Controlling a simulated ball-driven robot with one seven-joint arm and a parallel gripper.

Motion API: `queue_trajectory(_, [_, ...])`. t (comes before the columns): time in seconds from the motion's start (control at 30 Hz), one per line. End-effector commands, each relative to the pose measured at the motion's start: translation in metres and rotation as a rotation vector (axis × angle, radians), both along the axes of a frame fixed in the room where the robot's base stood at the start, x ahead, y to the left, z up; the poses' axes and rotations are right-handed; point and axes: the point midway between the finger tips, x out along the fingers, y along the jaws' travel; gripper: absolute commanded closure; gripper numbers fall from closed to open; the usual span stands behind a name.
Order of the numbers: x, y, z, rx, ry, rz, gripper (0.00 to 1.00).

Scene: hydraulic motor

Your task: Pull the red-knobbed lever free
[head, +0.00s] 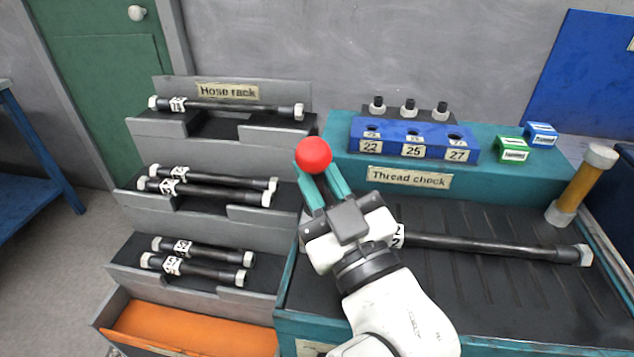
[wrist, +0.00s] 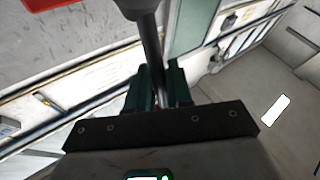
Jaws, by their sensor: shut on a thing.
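The lever's red knob (head: 313,154) shows at the tips of my gripper (head: 318,178) in the head view, in front of the gap between the hose rack and the thread check bench. The teal fingers lie on either side just below the knob. In the wrist view a grey lever rod (wrist: 152,45) runs between the dark green fingers of my gripper (wrist: 158,80), which are shut on it. A grey collar (wrist: 137,8) sits at the rod's upper end, cut by the frame edge. The lever's lower end and its seat are hidden in the head view.
The hose rack (head: 228,91) with several black hoses stands left. The teal thread check bench (head: 480,178) holds a blue gauge block (head: 412,140). A long hose (head: 490,247) lies on the bench's dark tray at right. An amber cylinder (head: 583,182) stands at its right edge.

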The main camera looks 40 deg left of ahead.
Motion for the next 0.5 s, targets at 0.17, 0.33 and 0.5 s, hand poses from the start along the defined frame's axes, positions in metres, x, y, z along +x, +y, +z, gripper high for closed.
queue_trajectory(0.17, [-0.0009,-0.0001,-0.0019,0.0,-0.002,0.001,1.0])
queue_trajectory(0.33, [-0.0012,-0.0001,-0.002,0.0,-0.002,0.001,1.0])
queue_trajectory(0.5, [-0.0014,0.0001,-0.0023,0.0,-0.002,0.002,0.72])
